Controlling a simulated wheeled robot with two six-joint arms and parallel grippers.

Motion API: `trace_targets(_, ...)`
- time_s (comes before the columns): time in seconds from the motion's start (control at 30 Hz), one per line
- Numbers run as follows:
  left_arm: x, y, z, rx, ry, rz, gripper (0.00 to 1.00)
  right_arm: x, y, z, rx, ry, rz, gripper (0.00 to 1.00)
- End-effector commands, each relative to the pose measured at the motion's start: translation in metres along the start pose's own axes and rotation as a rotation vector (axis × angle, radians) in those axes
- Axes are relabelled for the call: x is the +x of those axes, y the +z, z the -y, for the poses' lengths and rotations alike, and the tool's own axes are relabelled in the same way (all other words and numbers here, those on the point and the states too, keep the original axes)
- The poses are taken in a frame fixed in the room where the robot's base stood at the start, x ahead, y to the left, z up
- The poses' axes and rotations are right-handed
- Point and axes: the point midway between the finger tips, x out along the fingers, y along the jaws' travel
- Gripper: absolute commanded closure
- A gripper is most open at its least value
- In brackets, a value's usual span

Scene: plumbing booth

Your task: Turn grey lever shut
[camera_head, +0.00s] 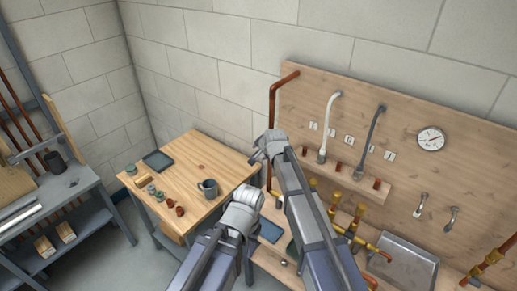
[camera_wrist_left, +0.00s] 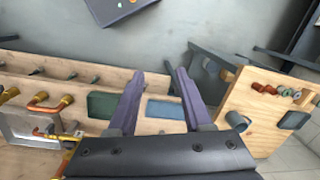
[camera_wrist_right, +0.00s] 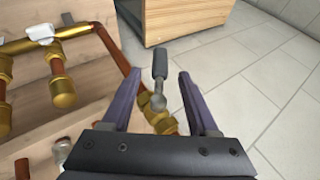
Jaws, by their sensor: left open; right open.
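In the right wrist view, a lever (camera_wrist_right: 160,66) with a dark grey handle and lighter stem sits on a brass valve (camera_wrist_right: 160,117) on a copper pipe. My right gripper (camera_wrist_right: 156,78) is open, and the lever shows between its two fingers, with visible gaps on both sides. I cannot tell how far its tip reaches past the fingertips. My left gripper (camera_wrist_left: 158,72) is open and empty in the left wrist view, above the bench area. In the head view my arms stand in front of the bench; the fingers and this lever cannot be made out there.
Brass pipes with a white handle (camera_wrist_right: 42,31) lie left of the lever. A wooden cabinet (camera_wrist_right: 186,20) stands beyond it on tiled floor. A metal tray (camera_head: 402,262) and gauge (camera_head: 430,138) are at the right. A wooden table (camera_head: 197,160) holds a mug (camera_head: 208,188).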

Motion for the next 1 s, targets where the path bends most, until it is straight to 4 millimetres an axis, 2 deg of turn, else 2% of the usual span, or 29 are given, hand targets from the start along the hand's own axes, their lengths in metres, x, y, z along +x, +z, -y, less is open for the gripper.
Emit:
trace_targets(0.03,-0.011,0.001,0.001,0.000,0.000,0.000,0.50,-0.013,-0.001,0.002,0.000,0.000,0.000,0.40)
trace_targets(0.1,-0.015,0.001,0.001,0.000,0.000,0.001,0.50,-0.019,0.000,0.001,0.000,0.000,0.000,0.40)
trace_targets(0.4,-0.015,0.001,0.001,0.001,0.000,0.001,0.50,-0.020,0.000,0.000,0.000,0.000,0.001,0.40)
trace_targets(0.47,-0.014,0.001,0.002,0.001,-0.001,-0.001,0.56,-0.020,0.001,-0.001,-0.001,0.001,0.001,0.40)
trace_targets(0.57,-0.003,-0.010,0.007,0.015,-0.021,-0.040,0.67,-0.015,0.011,-0.013,-0.024,0.013,0.009,0.40)
trace_targets(0.67,0.021,-0.041,0.025,0.058,-0.091,-0.155,0.78,-0.005,0.035,-0.045,-0.091,0.052,0.036,0.40)
trace_targets(0.8,0.051,-0.104,0.068,0.189,-0.280,-0.394,0.94,0.009,0.083,-0.111,-0.246,0.138,0.102,0.40)
trace_targets(0.87,0.056,-0.130,0.085,0.262,-0.380,-0.492,1.00,0.014,0.103,-0.138,-0.317,0.175,0.134,0.40)
trace_targets(1.0,0.055,-0.182,0.117,0.456,-0.632,-0.692,1.00,0.021,0.148,-0.203,-0.481,0.257,0.220,0.40)
